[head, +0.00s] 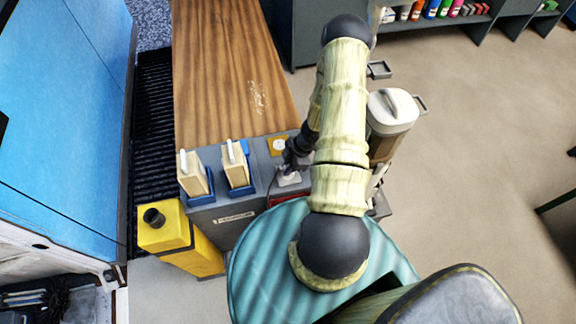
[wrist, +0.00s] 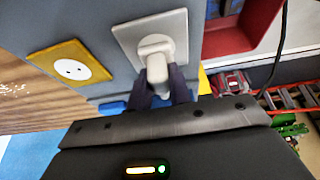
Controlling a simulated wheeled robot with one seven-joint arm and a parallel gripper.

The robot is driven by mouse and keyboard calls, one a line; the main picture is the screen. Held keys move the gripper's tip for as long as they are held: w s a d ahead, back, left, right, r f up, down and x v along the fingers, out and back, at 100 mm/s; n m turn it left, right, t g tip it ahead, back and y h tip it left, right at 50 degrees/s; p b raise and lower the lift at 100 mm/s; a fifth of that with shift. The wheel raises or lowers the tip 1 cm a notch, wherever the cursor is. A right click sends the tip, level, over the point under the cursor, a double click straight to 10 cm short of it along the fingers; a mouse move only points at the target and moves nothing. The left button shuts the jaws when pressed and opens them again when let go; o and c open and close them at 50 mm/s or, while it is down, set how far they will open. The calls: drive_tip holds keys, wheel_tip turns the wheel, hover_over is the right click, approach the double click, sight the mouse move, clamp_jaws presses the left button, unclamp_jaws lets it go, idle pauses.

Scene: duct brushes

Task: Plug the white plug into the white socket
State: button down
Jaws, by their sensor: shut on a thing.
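The white socket (wrist: 181,26) is a pale square plate on the grey panel, at the top centre of the wrist view. The white plug (wrist: 157,70) is between the two dark fingers of my gripper (wrist: 163,86). The plug overlaps the middle of the plate, and its front end looks at or very close to the socket face. I cannot tell whether its pins are in. In the head view my gripper (head: 289,164) is over the grey panel, at the white plate (head: 289,180). My fingers and arm hide the plug there.
A yellow socket (wrist: 70,68) sits beside the white one. Two blue holders with cream brushes (head: 237,165) stand left on the panel. A red tray (wrist: 238,30) and dark cable (wrist: 281,45) are to the right. A yellow box (head: 180,237) stands at lower left.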

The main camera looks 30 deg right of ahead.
drive_tip(key=shift+f, duration=0.4)
drive_tip(key=c, duration=1.2)
unclamp_jaws()
drive_tip(key=p+v, duration=0.2)
drive_tip(key=v, duration=1.5)
drive_tip(key=shift+d+r, duration=0.15)
drive_tip(key=shift+d, duration=0.05)
